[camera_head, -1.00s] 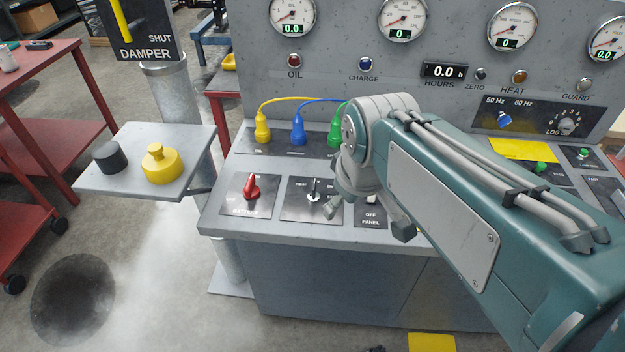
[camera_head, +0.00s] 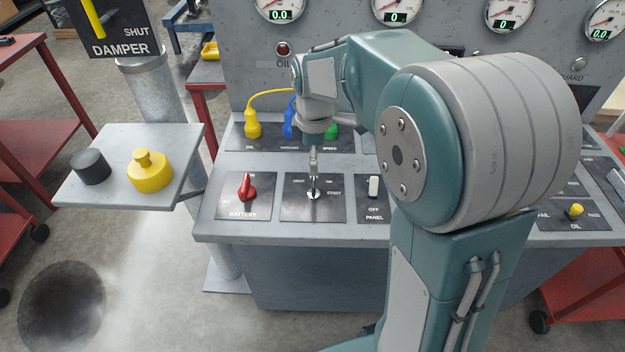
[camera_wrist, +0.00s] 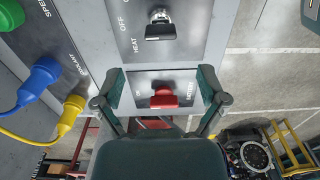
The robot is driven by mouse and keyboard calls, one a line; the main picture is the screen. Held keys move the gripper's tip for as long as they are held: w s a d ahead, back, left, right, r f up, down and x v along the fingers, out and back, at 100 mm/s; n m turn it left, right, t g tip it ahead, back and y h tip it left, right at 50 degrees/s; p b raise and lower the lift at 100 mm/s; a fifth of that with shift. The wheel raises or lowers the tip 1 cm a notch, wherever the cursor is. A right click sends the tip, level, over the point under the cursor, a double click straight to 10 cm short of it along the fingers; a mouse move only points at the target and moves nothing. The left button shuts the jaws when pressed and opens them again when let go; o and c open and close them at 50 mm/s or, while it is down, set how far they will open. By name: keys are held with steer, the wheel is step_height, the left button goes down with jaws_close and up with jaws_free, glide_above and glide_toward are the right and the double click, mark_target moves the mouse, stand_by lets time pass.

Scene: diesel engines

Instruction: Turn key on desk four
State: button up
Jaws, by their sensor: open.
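The key (camera_head: 314,192) stands in its switch plate, marked START on the right, on the console's sloped desk (camera_head: 270,229). My gripper (camera_head: 313,165) hangs just above and behind the key in the head view, pointing down. In the wrist view, the open, empty fingers (camera_wrist: 160,78) are spread wide. The key (camera_wrist: 160,27) lies beyond the fingertips near the top of that view, by the words OFF and HEAT. The red battery switch (camera_wrist: 163,96) appears between the fingers there.
The red battery switch (camera_head: 247,190) is left of the key, the white panel switch (camera_head: 374,186) right. Yellow (camera_head: 253,124) and blue (camera_head: 289,122) plugs with cables stand behind. A side shelf carries a yellow knob (camera_head: 150,172) and a black knob (camera_head: 90,166).

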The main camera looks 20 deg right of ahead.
mark_target(313, 181)
step_height(313, 181, down, 8)
steer(key=shift+a, duration=0.1)
steer(key=c, duration=1.2)
